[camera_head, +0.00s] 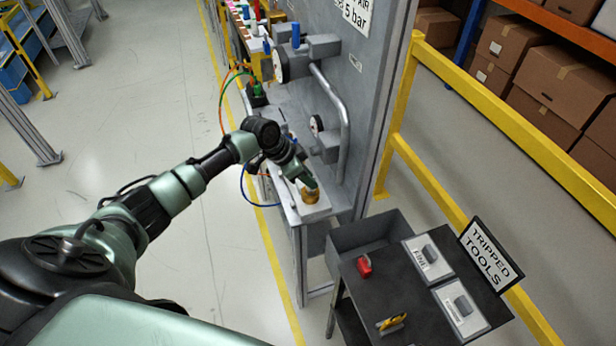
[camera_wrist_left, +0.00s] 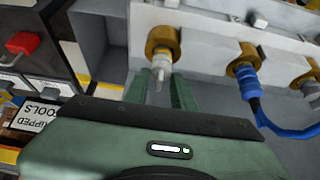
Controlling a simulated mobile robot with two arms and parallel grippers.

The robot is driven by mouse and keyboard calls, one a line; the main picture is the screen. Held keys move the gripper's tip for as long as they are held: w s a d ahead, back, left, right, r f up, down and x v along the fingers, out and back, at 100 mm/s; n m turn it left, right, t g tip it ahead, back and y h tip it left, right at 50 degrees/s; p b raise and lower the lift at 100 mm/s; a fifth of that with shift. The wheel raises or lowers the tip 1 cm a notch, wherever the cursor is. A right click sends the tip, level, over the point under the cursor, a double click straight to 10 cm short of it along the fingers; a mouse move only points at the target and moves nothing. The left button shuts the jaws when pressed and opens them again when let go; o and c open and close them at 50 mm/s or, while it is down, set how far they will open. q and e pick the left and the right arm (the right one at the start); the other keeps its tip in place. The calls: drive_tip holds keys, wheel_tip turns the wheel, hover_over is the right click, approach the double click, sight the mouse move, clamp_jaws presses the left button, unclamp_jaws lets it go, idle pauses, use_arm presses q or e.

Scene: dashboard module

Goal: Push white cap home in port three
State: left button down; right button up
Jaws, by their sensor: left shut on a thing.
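In the left wrist view a white cap (camera_wrist_left: 161,62) sits at the mouth of a brass port (camera_wrist_left: 162,40) at the end of the port row. My left gripper (camera_wrist_left: 160,88) is shut on the cap, one green finger on each side. I cannot tell how deep the cap sits in the port. In the head view my left gripper (camera_head: 308,184) is over the brass port (camera_head: 310,195) at the near end of the bench; the cap is hidden there. My right gripper is not in view.
The neighbouring brass port (camera_wrist_left: 243,68) holds a blue plug (camera_wrist_left: 249,84) with a blue hose. A grey bent pipe (camera_head: 338,120) and gauges stand beside my arm. A dark cart (camera_head: 400,285) holds a red item (camera_head: 364,266) and a "TRIPPED TOOLS" sign (camera_head: 490,255).

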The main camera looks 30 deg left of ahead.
use_arm(q)
drive_tip(key=shift+f+b, duration=0.3)
drive_tip(key=shift+f, duration=0.2)
idle(0.8)
drive_tip(key=c, duration=1.1)
unclamp_jaws()
